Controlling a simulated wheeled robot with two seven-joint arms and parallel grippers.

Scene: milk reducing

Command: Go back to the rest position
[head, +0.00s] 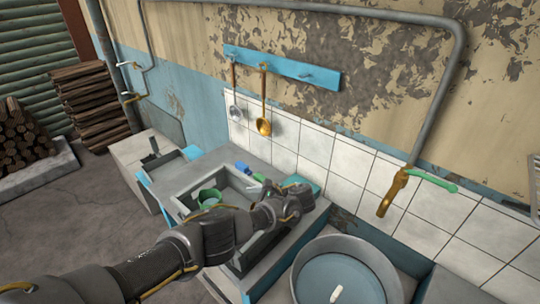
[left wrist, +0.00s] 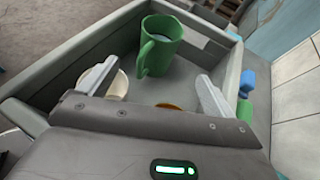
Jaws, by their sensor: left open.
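My left arm comes in from the lower left in the head view and reaches over the grey sink. Its gripper (head: 299,198) is above the sink's right part. In the left wrist view the two fingers (left wrist: 155,90) stand wide apart with nothing between them. A green mug (left wrist: 160,48) with a handle stands upright in the grey sink (left wrist: 85,52), beyond the fingertips and apart from them. The green mug also shows in the head view (head: 208,195). My right gripper is in neither view.
A pale bowl (left wrist: 117,85) is partly hidden behind one finger. Blue (head: 243,168) and green (head: 259,178) small items lie on the sink's back ledge. A large round metal basin (head: 385,280) is at right, below a brass tap (head: 393,192). Ladles (head: 264,125) hang on the tiled wall.

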